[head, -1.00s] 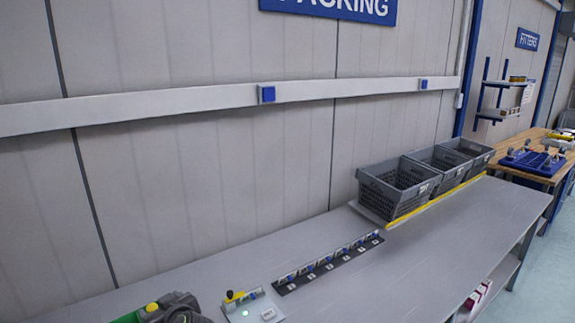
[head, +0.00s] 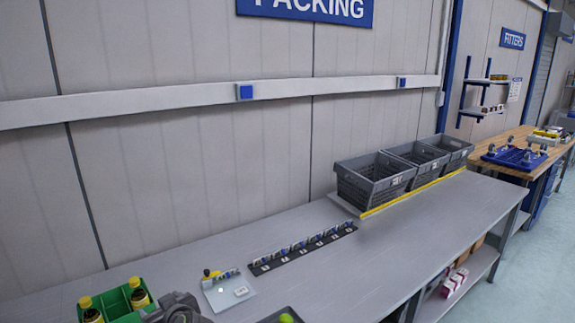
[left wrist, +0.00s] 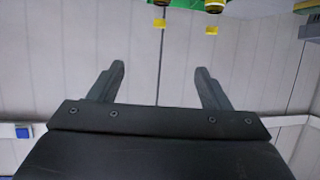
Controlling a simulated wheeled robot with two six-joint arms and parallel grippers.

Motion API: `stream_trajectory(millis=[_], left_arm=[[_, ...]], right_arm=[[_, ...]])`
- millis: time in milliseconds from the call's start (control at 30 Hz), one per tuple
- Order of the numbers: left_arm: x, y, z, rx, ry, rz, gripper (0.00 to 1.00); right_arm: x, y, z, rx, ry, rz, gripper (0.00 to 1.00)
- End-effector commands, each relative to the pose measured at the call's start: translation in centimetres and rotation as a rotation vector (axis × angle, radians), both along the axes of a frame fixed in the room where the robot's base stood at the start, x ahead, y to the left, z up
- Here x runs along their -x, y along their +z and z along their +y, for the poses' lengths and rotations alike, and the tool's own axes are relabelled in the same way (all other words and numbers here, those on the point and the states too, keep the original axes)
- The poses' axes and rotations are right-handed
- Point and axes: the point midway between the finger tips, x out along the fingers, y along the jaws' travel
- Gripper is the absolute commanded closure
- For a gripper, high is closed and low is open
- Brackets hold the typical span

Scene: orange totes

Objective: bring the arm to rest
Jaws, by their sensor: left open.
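My left gripper (left wrist: 160,85) shows in the left wrist view with its two dark fingers spread apart and nothing between them. Beyond the fingertips is the pale panel wall, and yellow-capped bottles and a green edge show at the top of that view. In the head view only a dark part of my left arm shows at the bottom edge, beside the green crate (head: 122,318). My right gripper is not in either view.
The grey bench (head: 330,262) runs along the wall. On it are the crate with yellow-capped bottles, a small plate with a yellow-topped device (head: 228,290), a black strip of labelled slots (head: 302,249) and grey baskets (head: 372,182). A dark tray edge (head: 268,320) holds something green.

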Motion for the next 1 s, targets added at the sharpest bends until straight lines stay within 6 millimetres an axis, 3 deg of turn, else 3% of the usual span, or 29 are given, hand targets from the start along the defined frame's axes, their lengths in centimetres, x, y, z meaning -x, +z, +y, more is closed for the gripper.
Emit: stream_trajectory(millis=[367,567,667,800,1000], left_arm=[[5.5,-4.2,2.0,0.043,-0.017,0.140,0.29],[10.3,-7.0,3.0,0.080,-0.051,0.254,0.29],[13.8,-8.6,3.5,0.102,-0.084,0.333,0.29],[20.6,-10.7,3.8,0.145,-0.172,0.476,0.29],[29.2,-11.6,2.8,0.193,-0.338,0.650,0.29]], right_arm=[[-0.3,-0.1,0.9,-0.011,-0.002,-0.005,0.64],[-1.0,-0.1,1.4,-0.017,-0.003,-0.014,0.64],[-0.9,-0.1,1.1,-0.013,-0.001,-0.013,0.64],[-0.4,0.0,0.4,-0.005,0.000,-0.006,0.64],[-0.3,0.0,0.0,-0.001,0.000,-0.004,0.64]])
